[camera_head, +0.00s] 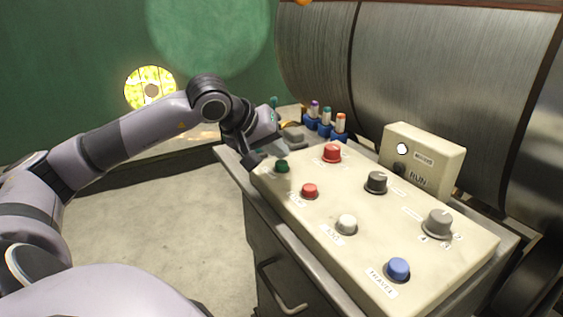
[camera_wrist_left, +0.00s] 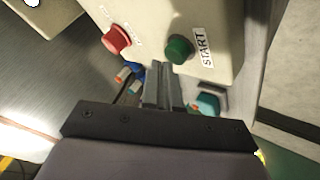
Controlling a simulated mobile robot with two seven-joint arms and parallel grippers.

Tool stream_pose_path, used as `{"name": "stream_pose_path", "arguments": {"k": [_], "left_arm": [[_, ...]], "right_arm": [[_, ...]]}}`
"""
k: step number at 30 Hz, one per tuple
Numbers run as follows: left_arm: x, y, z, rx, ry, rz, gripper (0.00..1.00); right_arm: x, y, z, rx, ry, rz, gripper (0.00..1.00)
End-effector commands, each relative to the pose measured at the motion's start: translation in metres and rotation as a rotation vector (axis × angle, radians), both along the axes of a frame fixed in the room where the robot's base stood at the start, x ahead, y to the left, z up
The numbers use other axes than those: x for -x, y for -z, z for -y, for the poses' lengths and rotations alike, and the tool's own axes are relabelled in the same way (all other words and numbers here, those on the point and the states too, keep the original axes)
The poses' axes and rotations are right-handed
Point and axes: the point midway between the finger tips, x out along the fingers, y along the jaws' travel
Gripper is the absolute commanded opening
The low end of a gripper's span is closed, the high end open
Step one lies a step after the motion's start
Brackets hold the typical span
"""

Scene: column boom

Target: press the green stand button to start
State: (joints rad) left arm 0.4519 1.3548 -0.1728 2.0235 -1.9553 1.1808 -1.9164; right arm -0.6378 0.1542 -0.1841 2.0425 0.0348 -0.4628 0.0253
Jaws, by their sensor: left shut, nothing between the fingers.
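The green start button (camera_head: 282,166) stands at the far left corner of the cream control panel (camera_head: 375,250). In the left wrist view the green button (camera_wrist_left: 180,48) is beside a label reading START, just beyond my fingertips. My left gripper (camera_head: 252,162) is shut and empty, close to the left of the green button in the head view. Its closed fingers (camera_wrist_left: 162,85) point toward the panel in the wrist view. I cannot tell whether they touch the button; a small gap seems to show. My right gripper is not in view.
The panel also carries red buttons (camera_head: 310,190), a white button (camera_head: 346,224), a blue button (camera_head: 397,269) and grey knobs (camera_head: 376,182). A box marked RUN (camera_head: 422,160) stands behind it. Blue holders with coloured-top items (camera_head: 326,122) are at the back. A large metal cylinder (camera_head: 430,70) is behind.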

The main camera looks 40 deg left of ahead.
Motion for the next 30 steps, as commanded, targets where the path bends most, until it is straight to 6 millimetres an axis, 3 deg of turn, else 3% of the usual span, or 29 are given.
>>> {"name": "stream_pose_path", "arguments": {"k": [30], "left_arm": [[0.0002,0.0102,0.0002,0.000,0.001,-0.002,0.00]], "right_arm": [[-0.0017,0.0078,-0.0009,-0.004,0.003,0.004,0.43]]}}
